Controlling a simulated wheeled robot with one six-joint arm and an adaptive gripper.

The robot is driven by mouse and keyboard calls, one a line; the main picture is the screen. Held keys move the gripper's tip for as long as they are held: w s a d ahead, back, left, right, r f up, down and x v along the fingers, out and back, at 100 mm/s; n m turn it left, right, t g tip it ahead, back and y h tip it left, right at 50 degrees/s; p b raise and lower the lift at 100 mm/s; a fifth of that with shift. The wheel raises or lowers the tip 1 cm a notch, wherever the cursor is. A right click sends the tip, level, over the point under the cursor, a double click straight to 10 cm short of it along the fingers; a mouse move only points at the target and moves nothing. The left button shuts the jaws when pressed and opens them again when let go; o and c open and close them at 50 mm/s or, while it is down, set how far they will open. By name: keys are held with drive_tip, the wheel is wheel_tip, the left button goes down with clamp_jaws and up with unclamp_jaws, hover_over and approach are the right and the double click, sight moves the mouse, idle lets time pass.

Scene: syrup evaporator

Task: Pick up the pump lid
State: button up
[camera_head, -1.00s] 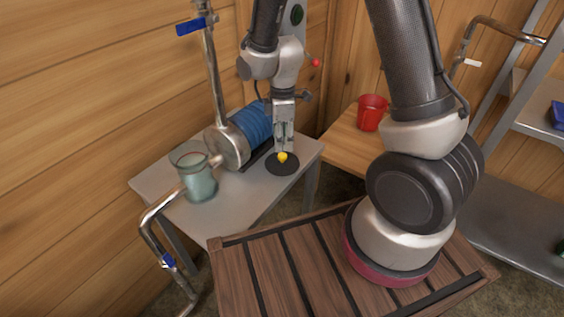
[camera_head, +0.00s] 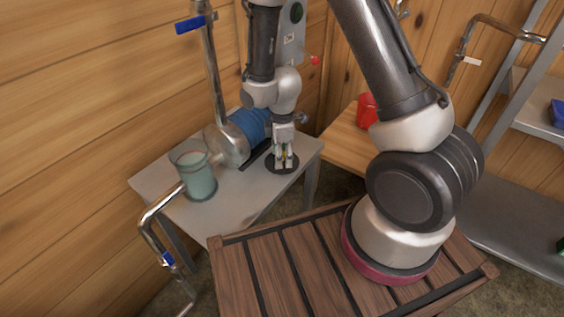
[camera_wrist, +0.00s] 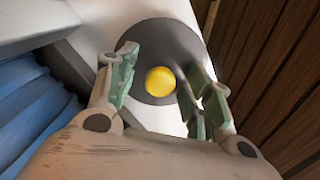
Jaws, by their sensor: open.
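The pump lid (camera_head: 270,167) is a flat dark disc with a yellow knob. It lies on the grey table at its right part. In the wrist view the lid (camera_wrist: 165,40) shows with its round yellow knob (camera_wrist: 160,81) between my fingers. My gripper (camera_head: 284,165) is over the lid and points down, with one finger on either side of the knob. In the wrist view my gripper (camera_wrist: 163,85) is open, with gaps between the fingers and the knob. In the head view the fingers mostly hide the knob.
The blue and steel pump (camera_head: 235,140) stands just left of my gripper. A glass jar (camera_head: 197,180) is on the left of the grey table (camera_head: 240,200). A red bucket (camera_head: 366,112) stands on a wooden bench. Pipes with blue valve handles (camera_head: 189,24) rise at the left.

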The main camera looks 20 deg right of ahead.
clamp_jaws()
drive_tip(key=shift+r, duration=0.25)
